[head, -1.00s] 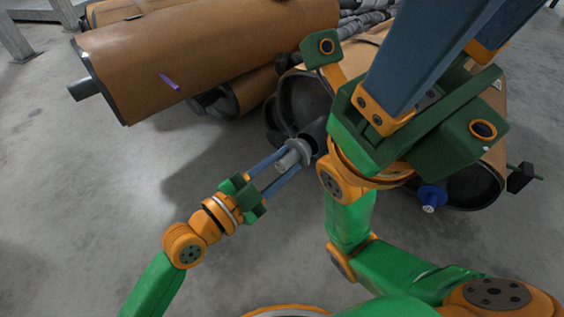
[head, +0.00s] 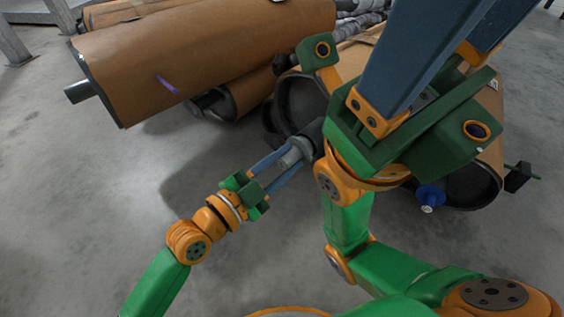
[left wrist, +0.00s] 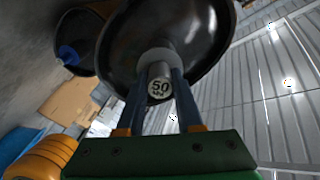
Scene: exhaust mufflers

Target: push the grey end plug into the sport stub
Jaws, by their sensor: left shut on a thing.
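The grey end plug (head: 293,156) is between the fingers of my left gripper (head: 294,160), which is shut on it. In the left wrist view, the plug's round end face (left wrist: 159,88) bears a "50" marking, and a wider grey collar (left wrist: 160,60) lies beyond it. The plug is in line with the dark sport stub (head: 314,131) and meets its mouth in the head view. How deep it sits is hidden. My right gripper (head: 455,40) is raised close to the head camera; its fingertips are out of frame.
A blue plug (head: 429,197) sits at another muffler end on the right. Brown-wrapped mufflers (head: 200,60) lie at the upper left, one with a purple mark. My right arm hides part of the muffler with the stub. The concrete floor (head: 90,200) at left is clear.

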